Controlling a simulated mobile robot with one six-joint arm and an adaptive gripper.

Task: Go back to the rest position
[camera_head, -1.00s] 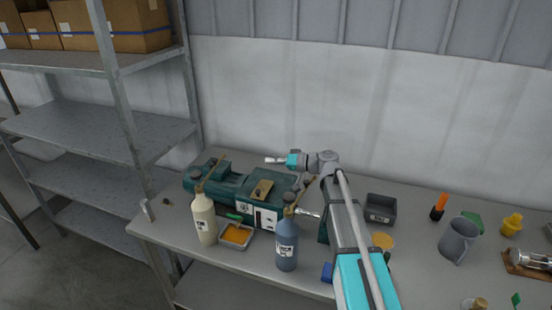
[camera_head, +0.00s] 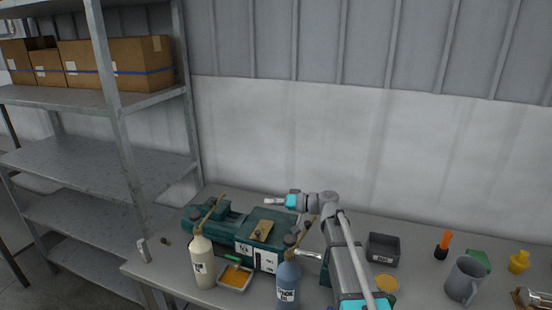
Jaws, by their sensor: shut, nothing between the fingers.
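My gripper (camera_head: 274,201) is at the end of my arm, which reaches over the table (camera_head: 407,233) from the front. It points left and is shut and empty. It is held above the green machine (camera_head: 262,229), apart from it as far as I can tell. The machine lies on the table with a white labelled plate on its front. My arm hides part of the table behind and below it.
A cream bottle (camera_head: 203,264), a tray of orange stuff (camera_head: 235,277) and a blue bottle (camera_head: 287,283) stand in front. A dark grey bin (camera_head: 383,250), an orange-handled tool (camera_head: 443,244) and a grey mug (camera_head: 465,279) stand right. Metal shelves (camera_head: 105,165) with cardboard boxes stand left.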

